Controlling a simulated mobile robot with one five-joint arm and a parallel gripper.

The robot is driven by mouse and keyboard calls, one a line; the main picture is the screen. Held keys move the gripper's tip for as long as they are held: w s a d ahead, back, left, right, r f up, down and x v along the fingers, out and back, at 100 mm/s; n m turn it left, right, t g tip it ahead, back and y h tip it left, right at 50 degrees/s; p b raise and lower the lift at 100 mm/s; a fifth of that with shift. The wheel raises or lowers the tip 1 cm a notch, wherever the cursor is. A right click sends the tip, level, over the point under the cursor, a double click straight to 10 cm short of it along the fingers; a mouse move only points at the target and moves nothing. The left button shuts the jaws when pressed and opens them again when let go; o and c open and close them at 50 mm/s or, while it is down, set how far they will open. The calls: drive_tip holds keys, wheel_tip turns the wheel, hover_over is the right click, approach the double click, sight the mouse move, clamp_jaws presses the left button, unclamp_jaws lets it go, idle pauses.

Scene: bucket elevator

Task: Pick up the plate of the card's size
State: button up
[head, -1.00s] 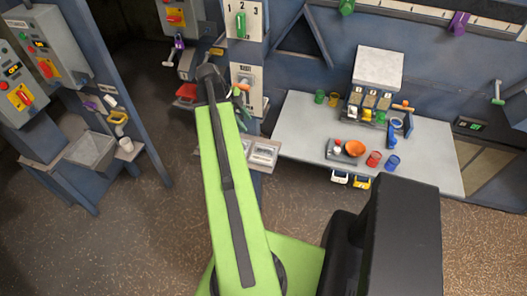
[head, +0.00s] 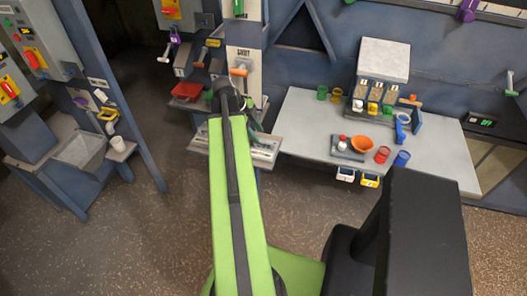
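My green arm reaches up the middle of the head view. My gripper (head: 250,118) is at its far end, over a grey shelf (head: 264,152) under the wall column. The gripper is small and partly hidden by the arm's dark wrist, so I cannot tell its opening or whether it touches anything. Flat pale pieces in a rack show on this shelf beside the gripper, too small to tell apart by size. The arm covers the shelf's left part. I cannot make out a card with a size on it.
A grey workbench (head: 310,120) at right holds cups, an orange bowl (head: 362,145) and a dispenser (head: 384,58). A red tray (head: 187,91) is left of the column. A sink (head: 78,150) and switch panels stand at far left. Speckled floor is open at lower left.

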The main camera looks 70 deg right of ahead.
sight(263, 146)
drive_tip(key=b+x, duration=0.2)
drive_tip(key=x, duration=0.1)
drive_tip(key=b+x, duration=0.1)
drive_tip(key=shift+w+f+b, duration=0.2)
drive_tip(key=shift+f+b, duration=0.1)
drive_tip(key=shift+f, duration=0.2)
drive_tip(key=shift+r, duration=0.2)
drive_tip(key=shift+c, duration=0.5)
clamp_jaws()
